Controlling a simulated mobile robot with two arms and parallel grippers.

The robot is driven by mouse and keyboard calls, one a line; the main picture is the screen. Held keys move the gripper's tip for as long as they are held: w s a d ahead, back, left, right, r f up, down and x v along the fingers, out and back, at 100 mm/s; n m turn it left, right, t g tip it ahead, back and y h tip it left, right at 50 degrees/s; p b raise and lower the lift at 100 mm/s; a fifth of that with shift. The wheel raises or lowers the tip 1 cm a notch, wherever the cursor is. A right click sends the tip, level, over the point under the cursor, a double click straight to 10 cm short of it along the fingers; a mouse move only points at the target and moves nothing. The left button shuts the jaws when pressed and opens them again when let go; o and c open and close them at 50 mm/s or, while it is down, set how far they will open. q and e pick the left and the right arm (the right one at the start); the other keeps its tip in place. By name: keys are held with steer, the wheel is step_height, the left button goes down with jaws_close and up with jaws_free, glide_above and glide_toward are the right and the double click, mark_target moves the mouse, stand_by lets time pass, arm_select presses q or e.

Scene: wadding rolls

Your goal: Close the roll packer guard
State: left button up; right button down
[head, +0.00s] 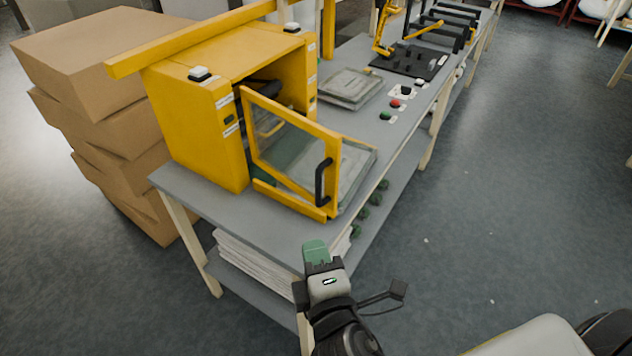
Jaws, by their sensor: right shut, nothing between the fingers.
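The roll packer (200,125) is a yellow box standing on the grey bench. Its guard (334,190) is a yellow-framed clear door that stands open, swung out from the box over the bench. Its left edge is by the box's front. A black upright handle (321,182) is on the guard's free side. My right gripper (316,250), with green fingertips, is shut and empty. In the picture it is below the guard and its handle, apart from them, near the bench's front edge. My left gripper is not in view.
Flat clear packs (350,87) lie on the grey bench (215,203), one partly seen through the guard. Red and green buttons (394,104) and a black fixture (415,62) are farther back. Stacked cardboard boxes (95,55) stand left. The floor to the right is mostly clear.

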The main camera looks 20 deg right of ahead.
steer(key=w+d+p, duration=0.2)
steer(key=w, duration=0.4)
steer(key=w+d+r+p, duration=0.1)
steer(key=w+d+p, duration=0.1)
steer(key=w, duration=0.4)
steer(key=shift+w+d+p, duration=0.2)
steer(key=shift+d+p, duration=0.05)
steer(key=shift+p, duration=0.2)
